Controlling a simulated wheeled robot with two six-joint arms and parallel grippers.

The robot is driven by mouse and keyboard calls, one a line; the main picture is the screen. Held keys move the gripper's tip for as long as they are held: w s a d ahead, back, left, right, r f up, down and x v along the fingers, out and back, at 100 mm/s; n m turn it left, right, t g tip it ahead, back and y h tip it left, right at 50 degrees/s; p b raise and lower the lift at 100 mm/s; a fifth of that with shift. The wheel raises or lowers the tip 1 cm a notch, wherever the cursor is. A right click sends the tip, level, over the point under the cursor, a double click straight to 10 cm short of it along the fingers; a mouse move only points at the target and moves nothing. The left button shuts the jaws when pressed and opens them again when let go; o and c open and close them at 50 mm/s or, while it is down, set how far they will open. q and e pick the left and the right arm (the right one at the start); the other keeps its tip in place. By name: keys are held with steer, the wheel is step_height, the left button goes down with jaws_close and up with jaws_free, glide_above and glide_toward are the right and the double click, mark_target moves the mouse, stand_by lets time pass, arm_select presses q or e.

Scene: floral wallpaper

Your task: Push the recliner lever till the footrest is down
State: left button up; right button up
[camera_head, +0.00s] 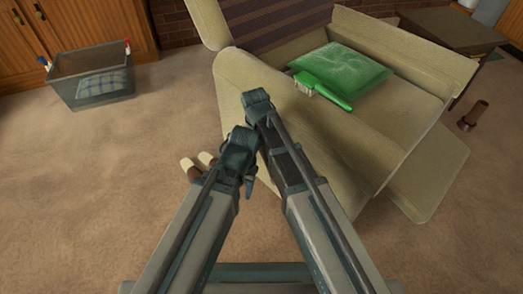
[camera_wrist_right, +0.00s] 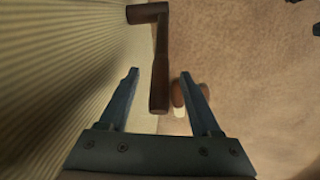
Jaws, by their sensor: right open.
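The beige recliner (camera_head: 245,75) stands right of centre in the head view. Its footrest panel (camera_head: 432,180) slants outward from the seat's front, at the lower right. In the right wrist view a dark brown L-shaped lever (camera_wrist_right: 160,62) is mounted on the recliner's ribbed side (camera_wrist_right: 60,70). My right gripper (camera_wrist_right: 165,90) is open, with the lever's free end between its fingers and apart from both. In the head view the lever is hidden behind my arms. My left gripper (camera_head: 247,160) is close beside the right arm; its fingers are unclear.
A green cushion (camera_head: 345,70) and green brush (camera_head: 320,90) lie on the seat. Brown and cream objects, possibly slippers (camera_head: 190,168), lie on the floor by my left arm. A grey bin (camera_head: 90,95) stands far left. A brown cylinder (camera_head: 473,115) stands right. Carpet at left is clear.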

jaws_close()
stand_by(1.3)
